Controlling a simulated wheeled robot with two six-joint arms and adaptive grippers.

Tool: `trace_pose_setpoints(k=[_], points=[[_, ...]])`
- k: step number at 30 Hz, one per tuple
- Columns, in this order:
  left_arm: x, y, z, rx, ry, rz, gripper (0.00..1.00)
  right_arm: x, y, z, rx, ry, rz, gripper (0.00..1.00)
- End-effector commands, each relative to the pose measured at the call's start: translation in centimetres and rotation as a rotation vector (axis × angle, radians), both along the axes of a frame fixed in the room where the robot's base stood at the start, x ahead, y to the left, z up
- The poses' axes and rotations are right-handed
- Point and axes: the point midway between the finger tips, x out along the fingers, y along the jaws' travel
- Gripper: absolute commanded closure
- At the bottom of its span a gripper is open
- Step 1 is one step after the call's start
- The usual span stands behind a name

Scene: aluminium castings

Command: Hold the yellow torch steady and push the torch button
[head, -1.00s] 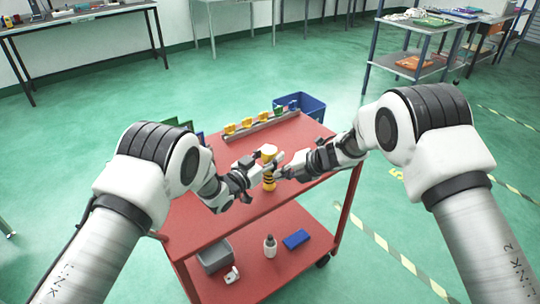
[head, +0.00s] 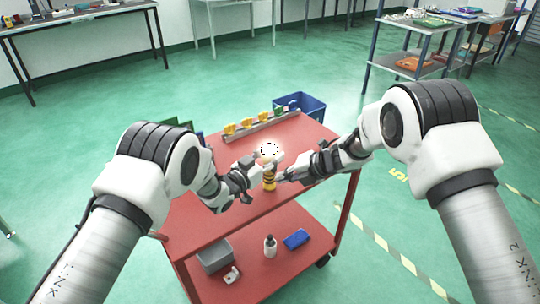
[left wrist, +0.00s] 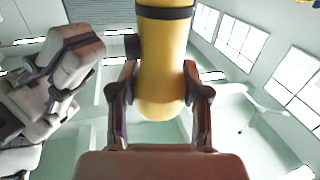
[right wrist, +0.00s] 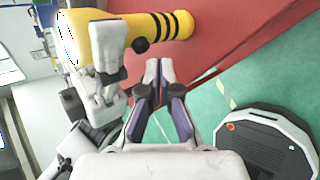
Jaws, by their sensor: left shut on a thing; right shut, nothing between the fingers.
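The yellow torch (head: 269,184) with black bands stands upright over the red cart top, its head end glowing white. My left gripper (head: 257,178) is shut on it from the left. In the left wrist view the torch body (left wrist: 162,70) sits between the fingers of that gripper (left wrist: 162,85). In the right wrist view the torch (right wrist: 112,36) lies across the top left, with a black button (right wrist: 140,45) on its side. My right gripper (right wrist: 158,66) is shut and empty, its fingertips beside the button with a small gap. It is right of the torch in the head view (head: 282,178).
The red cart (head: 215,235) has a rail (head: 262,126) of yellow, green and blue pieces along its back. A blue bin (head: 303,104) is behind it.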

Motion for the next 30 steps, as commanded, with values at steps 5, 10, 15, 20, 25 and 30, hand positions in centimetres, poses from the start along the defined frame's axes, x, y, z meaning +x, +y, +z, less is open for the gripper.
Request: trace_pose_setpoints(k=[5,10,15,20,25,30], points=[[0.0,0.0,0.0,0.0,0.0,0.0,0.96,-1.4,-1.1,0.0,0.0,0.002,-0.002,1.0],[0.0,0.0,0.0,0.0,0.0,0.0,0.96,-3.0,-2.4,0.0,0.001,0.001,-0.001,1.0],[0.0,0.0,0.0,0.0,0.0,0.0,0.96,-4.4,-3.5,0.0,0.001,0.001,-0.001,1.0],[0.0,0.0,0.0,0.0,0.0,0.0,0.96,-4.7,-3.6,0.0,0.001,0.0,0.0,1.0],[0.0,0.0,0.0,0.0,0.0,0.0,0.29,-4.7,-3.6,0.0,0.0,0.0,0.0,1.0],[0.0,0.0,0.0,0.0,0.0,0.0,0.24,-4.7,-3.6,0.0,0.0,0.0,0.0,1.0]])
